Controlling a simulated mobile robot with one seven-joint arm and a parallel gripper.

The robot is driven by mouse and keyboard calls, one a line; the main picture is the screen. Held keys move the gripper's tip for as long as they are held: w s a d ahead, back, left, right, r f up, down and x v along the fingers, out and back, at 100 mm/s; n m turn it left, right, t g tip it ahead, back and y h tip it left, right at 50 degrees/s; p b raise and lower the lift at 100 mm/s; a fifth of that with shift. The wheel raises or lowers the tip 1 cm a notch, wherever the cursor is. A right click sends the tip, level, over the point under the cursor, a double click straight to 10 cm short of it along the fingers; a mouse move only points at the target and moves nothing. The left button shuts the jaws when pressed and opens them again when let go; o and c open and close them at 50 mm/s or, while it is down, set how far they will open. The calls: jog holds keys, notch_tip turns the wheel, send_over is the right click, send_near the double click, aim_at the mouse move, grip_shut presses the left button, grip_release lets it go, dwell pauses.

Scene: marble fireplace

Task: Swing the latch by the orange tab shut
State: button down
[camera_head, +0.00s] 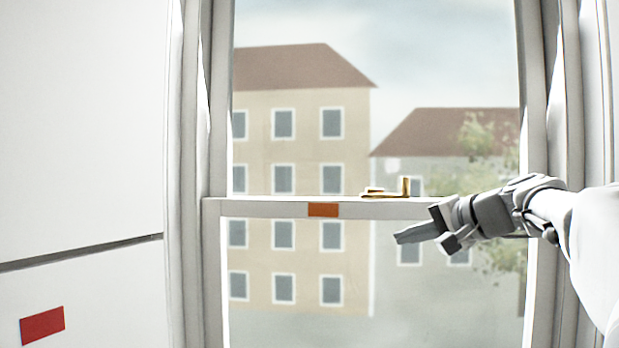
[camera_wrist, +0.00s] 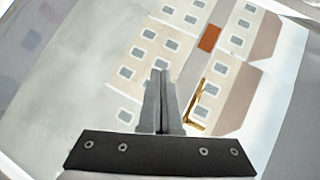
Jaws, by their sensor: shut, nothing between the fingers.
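The brass latch (camera_head: 385,193) sits on top of the white window rail (camera_head: 270,208), with a small upright piece at its right end. It also shows as a thin gold shape in the wrist view (camera_wrist: 194,108), right of my fingers. The orange tab (camera_head: 323,210) is on the rail's front face, left of the latch. It appears at the upper right of the wrist view (camera_wrist: 209,38). My gripper (camera_head: 404,237) is shut and empty, below the rail and apart from the latch in the head view. Its fingers are together in the wrist view (camera_wrist: 160,78).
A white panel (camera_head: 80,120) fills the left side, with a red patch (camera_head: 42,326) below a dark seam. The window frame's right post (camera_head: 533,90) stands behind my arm. Buildings show beyond the glass. The space in front of the left part of the rail is clear.

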aim_at(420, 201)
jog(key=w+d+r+m+t+p, duration=0.2)
jog(key=w+d+r+m+t, duration=0.15)
jog(key=d+r, duration=0.6)
jog(key=shift+t+y, duration=0.25)
jog(key=shift+y, duration=0.15)
jog(key=p+x, duration=0.1)
jog(key=x, duration=0.4)
jog(key=f+p+x, duration=0.1)
jog(key=x, duration=0.1)
jog(key=shift+w+d+p, duration=0.3)
jog(key=shift+w+p, duration=0.05)
jog(key=shift+w, duration=0.05)
jog(key=shift+w+a+f, duration=0.1)
jog(key=shift+w+a, duration=0.15)
jog(key=shift+w, duration=0.45)
jog(key=shift+s+a+f+m+h+b, duration=0.1)
jog(key=shift+s+m+h+b, duration=0.15)
jog(key=shift+h+b, duration=0.1)
